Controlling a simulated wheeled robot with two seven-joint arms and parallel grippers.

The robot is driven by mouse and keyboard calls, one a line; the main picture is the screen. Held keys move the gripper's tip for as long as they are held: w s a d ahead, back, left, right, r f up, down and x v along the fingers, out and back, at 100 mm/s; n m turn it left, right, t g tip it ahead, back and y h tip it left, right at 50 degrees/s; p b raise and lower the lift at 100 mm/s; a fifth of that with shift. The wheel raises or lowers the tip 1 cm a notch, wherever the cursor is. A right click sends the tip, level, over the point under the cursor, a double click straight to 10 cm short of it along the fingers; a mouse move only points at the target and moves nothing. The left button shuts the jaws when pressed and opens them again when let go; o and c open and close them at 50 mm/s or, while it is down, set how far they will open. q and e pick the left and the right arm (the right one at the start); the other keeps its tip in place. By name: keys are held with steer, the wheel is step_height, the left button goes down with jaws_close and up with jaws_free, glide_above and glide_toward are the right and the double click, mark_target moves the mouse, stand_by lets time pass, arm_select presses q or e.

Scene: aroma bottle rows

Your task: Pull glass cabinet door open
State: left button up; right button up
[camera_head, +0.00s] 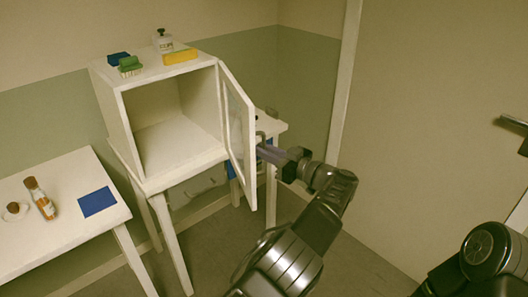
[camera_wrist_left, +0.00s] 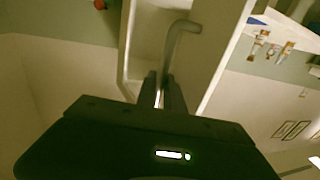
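The white cabinet (camera_head: 112,100) stands on a white table, and its glass door (camera_head: 239,135) is swung wide open on its right side. The cabinet's inside shows empty. My left gripper (camera_head: 262,153) is at the outer face of the door. In the left wrist view, the bent grey handle (camera_wrist_left: 178,42) runs down between the close-set fingertips of my left gripper (camera_wrist_left: 162,82), which look shut on it. The exact contact is small and dark. My right arm shows at the lower right, but its gripper is out of frame.
On the cabinet top are a yellow block (camera_head: 180,57), a green brush (camera_head: 130,66), a blue item (camera_head: 118,58) and a small bottle (camera_head: 163,41). A left table (camera_head: 60,195) holds a brown bottle (camera_head: 40,198) and a blue mat (camera_head: 97,202). A room door is at right.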

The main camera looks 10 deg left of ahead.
arm_select(q)
steer(key=shift+o, duration=0.6)
steer(key=shift+a, duration=0.2)
steer(key=shift+d, duration=0.15)
steer(key=b+v, duration=0.1)
steer(key=v, duration=0.6)
steer(key=shift+s+d, duration=0.15)
steer(key=shift+d, duration=0.15)
